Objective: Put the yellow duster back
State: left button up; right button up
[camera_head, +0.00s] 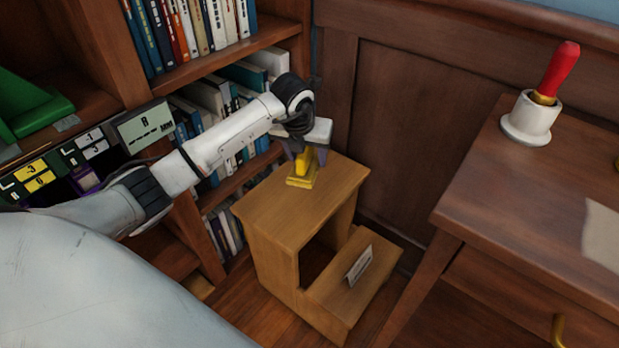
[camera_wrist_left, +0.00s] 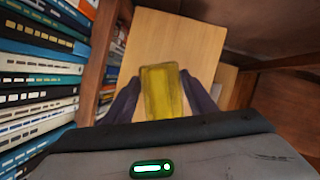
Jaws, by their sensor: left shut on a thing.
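The yellow duster (camera_head: 301,182) is at the top of the wooden step stool (camera_head: 262,208), between the fingers of my left gripper (camera_head: 306,158). In the left wrist view the yellow duster (camera_wrist_left: 161,92) sits upright in the picture between the two dark fingers of my left gripper (camera_wrist_left: 160,98), which is shut on it. The duster's base appears to be on or just above the stool's top; I cannot tell whether it touches. My right gripper is not in view.
A bookcase with rows of books (camera_head: 205,105) stands close on the left of the stool. A small card (camera_head: 359,265) stands on the stool's lower step. A wooden desk (camera_head: 480,190) on the right holds a red-handled object in a white holder (camera_head: 531,118).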

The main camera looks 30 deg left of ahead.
aim_at(307, 172)
pick_arm(q)
notch_tip(307, 172, down, 6)
jog(key=shift+r+b, duration=0.25)
jog(key=shift+b, duration=0.6)
jog(key=shift+f, duration=0.2)
jog(key=shift+r, duration=0.1)
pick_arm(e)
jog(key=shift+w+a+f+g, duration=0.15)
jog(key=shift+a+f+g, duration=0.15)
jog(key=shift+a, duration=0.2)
pick_arm(q)
jog(key=o, duration=1)
jog(key=shift+o, duration=0.2)
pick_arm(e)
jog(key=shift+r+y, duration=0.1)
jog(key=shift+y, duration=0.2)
